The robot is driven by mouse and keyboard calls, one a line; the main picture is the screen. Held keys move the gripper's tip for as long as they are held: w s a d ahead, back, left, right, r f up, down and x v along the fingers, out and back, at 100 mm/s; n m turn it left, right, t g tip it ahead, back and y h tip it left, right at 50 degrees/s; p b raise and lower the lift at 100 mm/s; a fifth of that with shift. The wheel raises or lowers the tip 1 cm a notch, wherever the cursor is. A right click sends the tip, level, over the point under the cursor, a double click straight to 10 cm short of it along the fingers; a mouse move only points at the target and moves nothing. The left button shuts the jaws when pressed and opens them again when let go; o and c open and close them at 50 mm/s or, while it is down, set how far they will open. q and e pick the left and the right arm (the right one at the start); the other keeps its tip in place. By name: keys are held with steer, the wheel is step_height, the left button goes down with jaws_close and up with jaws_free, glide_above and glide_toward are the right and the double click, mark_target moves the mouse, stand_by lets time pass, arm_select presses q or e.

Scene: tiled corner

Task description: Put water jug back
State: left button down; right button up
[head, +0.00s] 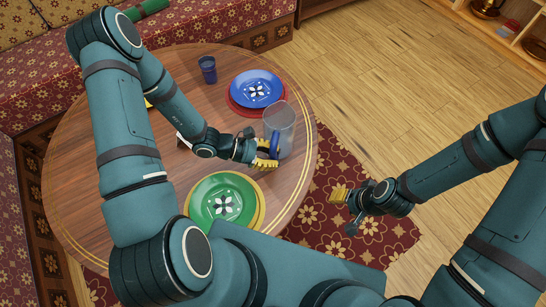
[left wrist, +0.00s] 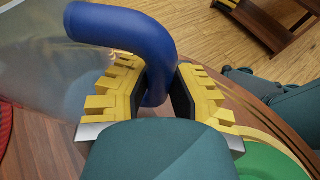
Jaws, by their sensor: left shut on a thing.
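The water jug (head: 281,125) is clear with a blue handle, and stands upright at or just above the right edge of the round table (head: 150,240). I cannot tell whether its base touches the table. My left gripper (head: 266,153) is shut on the jug's handle. In the left wrist view the blue handle (left wrist: 125,35) passes between the yellow fingers (left wrist: 160,90), with the clear body to the left. My right gripper (head: 349,205) hangs over the rug, clear of the table, with no object seen in it. Its finger gap is not clear.
A blue plate (head: 257,88) on a red one is behind the jug, and a green plate (head: 205,190) on a yellow one is in front. A dark blue cup (head: 208,70) stands further back. A patterned sofa (head: 190,30) borders the table. Wooden shelves (head: 500,30) are far right.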

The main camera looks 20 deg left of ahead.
arm_select(q)
steer(key=shift+f, duration=0.1)
steer(key=c, duration=1)
jaws_free()
steer(key=p+v, duration=0.2)
steer(key=v, duration=1)
steer(key=shift+s, duration=0.1)
